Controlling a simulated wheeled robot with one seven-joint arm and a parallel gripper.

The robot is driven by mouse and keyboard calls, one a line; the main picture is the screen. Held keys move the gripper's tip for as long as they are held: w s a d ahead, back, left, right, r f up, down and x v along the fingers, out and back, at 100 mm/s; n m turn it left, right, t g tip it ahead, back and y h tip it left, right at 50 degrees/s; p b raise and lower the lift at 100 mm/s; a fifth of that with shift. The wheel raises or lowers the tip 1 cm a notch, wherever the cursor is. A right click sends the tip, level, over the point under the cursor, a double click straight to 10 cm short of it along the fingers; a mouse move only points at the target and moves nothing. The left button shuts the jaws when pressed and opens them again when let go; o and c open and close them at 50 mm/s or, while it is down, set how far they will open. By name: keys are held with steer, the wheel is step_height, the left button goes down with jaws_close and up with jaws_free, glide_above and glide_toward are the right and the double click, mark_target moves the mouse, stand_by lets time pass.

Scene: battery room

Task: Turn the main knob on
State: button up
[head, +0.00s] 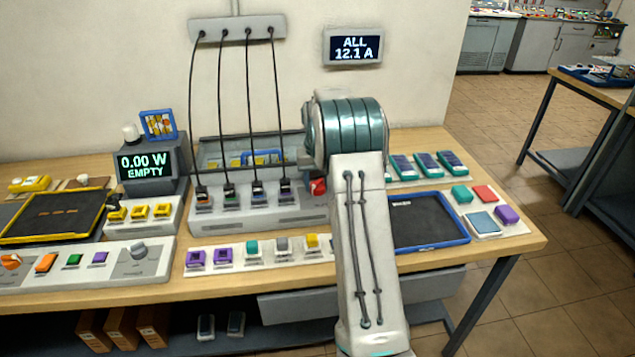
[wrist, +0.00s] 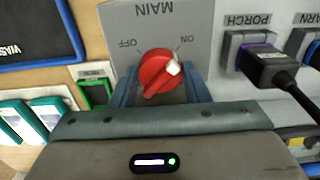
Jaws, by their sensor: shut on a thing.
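The red main knob (wrist: 157,74) sits on a grey panel (wrist: 185,18) under the upside-down labels MAIN, OFF and ON. Its white mark is at the upper right, on the ON side. My gripper (wrist: 160,88) is shut on the knob, with one blue-grey finger on each side. In the head view the knob (head: 318,187) shows at the right end of the grey charging unit (head: 235,222), beside my arm. The fingertips are hidden there by my arm.
Several plugs with black cables stand in the charging unit left of the knob; the PORCH plug (wrist: 268,65) is close by. A blue-rimmed tray (head: 466,240) lies right of my arm. A wall display (head: 352,47) reads ALL 12.1 A.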

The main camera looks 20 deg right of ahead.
steer(key=shift+w+r, duration=0.1)
steer(key=shift+r, duration=0.05)
steer(key=o, duration=1)
steer(key=shift+d, duration=0.1)
steer(key=shift+c, duration=0.2)
step_height(320, 180, up, 14)
steer(key=shift+b, duration=0.35)
